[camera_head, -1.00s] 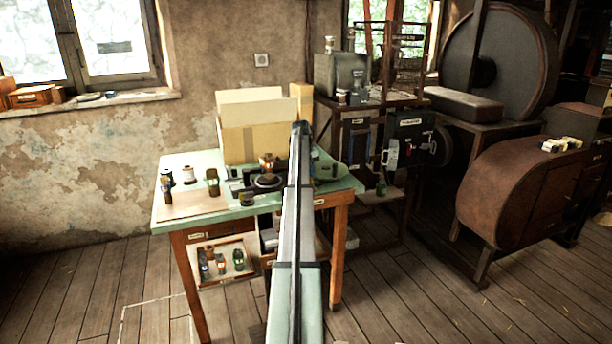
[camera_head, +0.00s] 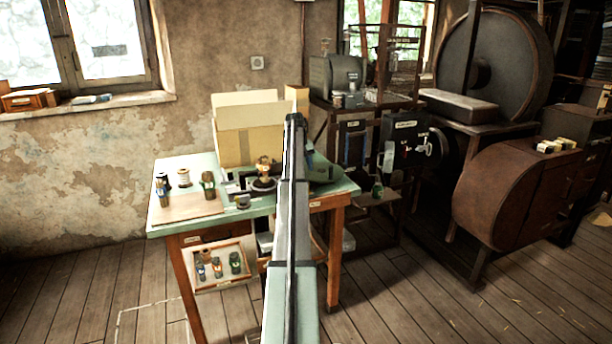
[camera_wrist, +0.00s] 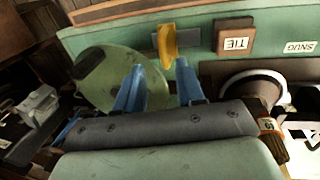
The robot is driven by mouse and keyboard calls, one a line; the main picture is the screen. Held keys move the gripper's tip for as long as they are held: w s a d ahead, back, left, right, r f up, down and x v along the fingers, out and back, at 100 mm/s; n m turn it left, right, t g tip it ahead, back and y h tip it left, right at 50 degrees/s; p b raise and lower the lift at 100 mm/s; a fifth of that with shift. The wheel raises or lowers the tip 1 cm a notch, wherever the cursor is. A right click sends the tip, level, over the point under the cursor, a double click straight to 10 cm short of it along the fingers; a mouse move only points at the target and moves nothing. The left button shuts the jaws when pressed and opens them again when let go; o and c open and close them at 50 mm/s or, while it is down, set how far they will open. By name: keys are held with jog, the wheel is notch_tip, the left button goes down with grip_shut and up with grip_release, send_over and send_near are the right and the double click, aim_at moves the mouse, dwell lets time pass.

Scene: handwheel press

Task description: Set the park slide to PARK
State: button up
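My gripper (camera_wrist: 160,68) shows two blue fingers, spread apart with nothing between them. A yellow tab (camera_wrist: 167,42) stands on a green face just beyond the fingertips, roughly in line with the gap; I cannot tell whether they touch. A brown block marked TIE (camera_wrist: 236,38) is right of the tab, and a white SNUG label (camera_wrist: 299,48) is farther right. No PARK lettering is readable, so I cannot tell whether the yellow tab is the park slide. In the head view my arm crosses the bench and hides part of the press (camera_head: 262,184).
The green-topped bench (camera_head: 205,162) carries a cardboard box (camera_head: 248,145), a board (camera_head: 188,206) and several small parts. In the wrist view a green rounded part (camera_wrist: 105,75) lies close to the left finger. A dark labelled cabinet (camera_head: 405,140) stands to the right.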

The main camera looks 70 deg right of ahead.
notch_tip(320, 180, up, 9)
jog(key=w+a, duration=0.1)
jog(key=shift+a, duration=0.15)
jog(key=shift+w, duration=0.1)
dwell(0.5)
